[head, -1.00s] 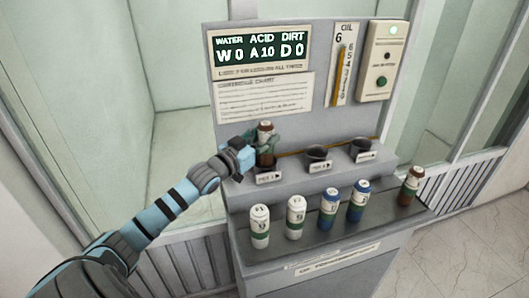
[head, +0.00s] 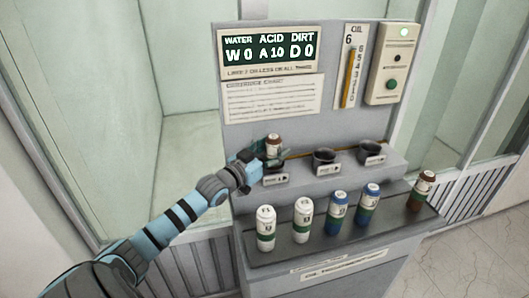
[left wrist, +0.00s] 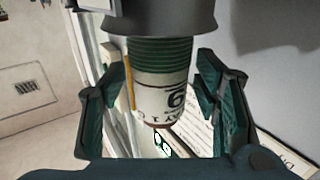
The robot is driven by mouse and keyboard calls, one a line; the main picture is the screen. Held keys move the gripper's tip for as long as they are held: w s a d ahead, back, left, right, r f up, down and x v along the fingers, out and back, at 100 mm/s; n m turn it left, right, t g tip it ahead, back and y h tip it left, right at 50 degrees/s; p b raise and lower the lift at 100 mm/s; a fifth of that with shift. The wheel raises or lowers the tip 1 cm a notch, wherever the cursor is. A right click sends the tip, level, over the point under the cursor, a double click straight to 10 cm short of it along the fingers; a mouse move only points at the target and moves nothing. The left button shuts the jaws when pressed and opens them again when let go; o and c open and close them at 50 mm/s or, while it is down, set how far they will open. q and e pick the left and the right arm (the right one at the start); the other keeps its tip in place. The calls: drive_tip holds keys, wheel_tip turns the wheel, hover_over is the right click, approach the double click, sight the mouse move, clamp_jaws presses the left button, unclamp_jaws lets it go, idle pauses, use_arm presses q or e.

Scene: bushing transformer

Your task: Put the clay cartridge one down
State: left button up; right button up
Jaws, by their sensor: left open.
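The cartridge (head: 273,146) at my left gripper has a brown end and a white label. It stands upright in the leftmost dark cup of the machine's upper ledge. In the left wrist view the cartridge (left wrist: 160,85) shows a green ribbed band next to the dark cup (left wrist: 160,18) and a white label with a large 6. My left gripper (head: 262,154) is open around it, with a finger on each side; in the left wrist view the gripper (left wrist: 158,85) shows gaps to both sides. The leftmost cup is partly hidden by my gripper. My right gripper is not in view.
Two empty-looking cups, the middle (head: 324,156) and the right (head: 371,149), share the ledge. Two white cartridges, two blue ones and a brown cartridge (head: 422,190) stand on the lower shelf (head: 400,217). The display (head: 270,48) reads W0, A10, D0.

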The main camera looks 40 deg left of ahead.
use_arm(q)
drive_tip(key=s+p, duration=0.2)
drive_tip(key=p, duration=0.4)
drive_tip(key=s+r+p, duration=0.1)
drive_tip(key=s+p, duration=0.2)
drive_tip(key=p, duration=0.3)
drive_tip(key=shift+s+r, duration=0.2)
drive_tip(key=s, duration=0.2)
drive_tip(key=s+f, duration=0.1)
drive_tip(key=s, duration=0.2)
drive_tip(key=shift+s+f+b, duration=0.2)
drive_tip(key=shift+s+b, duration=0.1)
drive_tip(key=shift+b, duration=0.1)
drive_tip(key=shift+s+a, duration=0.1)
drive_tip(key=shift+s, duration=0.4)
